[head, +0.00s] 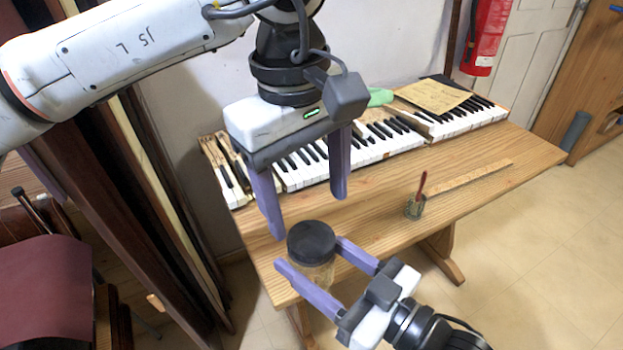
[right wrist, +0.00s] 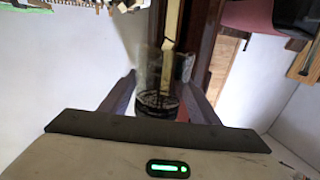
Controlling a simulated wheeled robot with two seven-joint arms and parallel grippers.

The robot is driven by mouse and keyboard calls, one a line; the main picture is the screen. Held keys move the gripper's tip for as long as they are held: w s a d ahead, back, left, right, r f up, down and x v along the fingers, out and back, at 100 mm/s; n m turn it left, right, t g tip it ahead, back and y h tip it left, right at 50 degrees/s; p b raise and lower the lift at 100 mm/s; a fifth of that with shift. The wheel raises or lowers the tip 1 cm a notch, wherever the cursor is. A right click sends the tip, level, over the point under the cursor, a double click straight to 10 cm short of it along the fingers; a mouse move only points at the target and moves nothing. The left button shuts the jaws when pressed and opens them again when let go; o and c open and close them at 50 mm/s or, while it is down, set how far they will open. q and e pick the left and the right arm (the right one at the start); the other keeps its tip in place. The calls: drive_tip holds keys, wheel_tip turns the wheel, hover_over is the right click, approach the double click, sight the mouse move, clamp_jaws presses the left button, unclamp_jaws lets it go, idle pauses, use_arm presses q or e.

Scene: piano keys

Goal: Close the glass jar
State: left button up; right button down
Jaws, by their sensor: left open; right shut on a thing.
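The glass jar (head: 318,274) is upright near the table's front left corner, with a black round lid (head: 311,241) on top. I cannot tell how tightly the lid sits. My right gripper (head: 310,253) is shut on the jar, one finger on each side, below the lid's top. In the right wrist view the clear jar (right wrist: 154,72) shows between the two fingers (right wrist: 155,95), with a dark band at its lower part. My left gripper (head: 308,216) is open and empty above the lid, fingers pointing down and apart from it.
Behind is a wooden table (head: 385,215) with piano keys (head: 455,122). A small glass with a red-handled tool (head: 416,207) and a wooden strip (head: 478,178) lie to the right. Dark boards (head: 150,200) stand at left. A yellowed sheet (head: 433,95) rests on the keys.

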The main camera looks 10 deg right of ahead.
use_arm(q)
drive_tip(key=n, duration=0.7)
drive_tip(key=shift+r, duration=0.15)
drive_tip(key=n, duration=0.4)
drive_tip(key=shift+d+r, duration=0.1)
drive_tip(key=n, duration=0.6)
drive_tip(key=shift+r+n, duration=0.2)
drive_tip(key=shift+n, duration=0.1)
drive_tip(key=n, duration=0.4)
drive_tip(key=shift+r+n+y, duration=0.1)
drive_tip(key=shift+n+y, duration=0.2)
drive_tip(key=n, duration=0.6)
drive_tip(key=shift+r, duration=0.2)
drive_tip(key=n, duration=0.4)
drive_tip(key=shift+d+r+n, duration=0.1)
drive_tip(key=shift+n, duration=0.3)
drive_tip(key=n, duration=0.4)
drive_tip(key=shift+r, duration=0.1)
drive_tip(key=n, duration=0.6)
drive_tip(key=shift+r, duration=0.15)
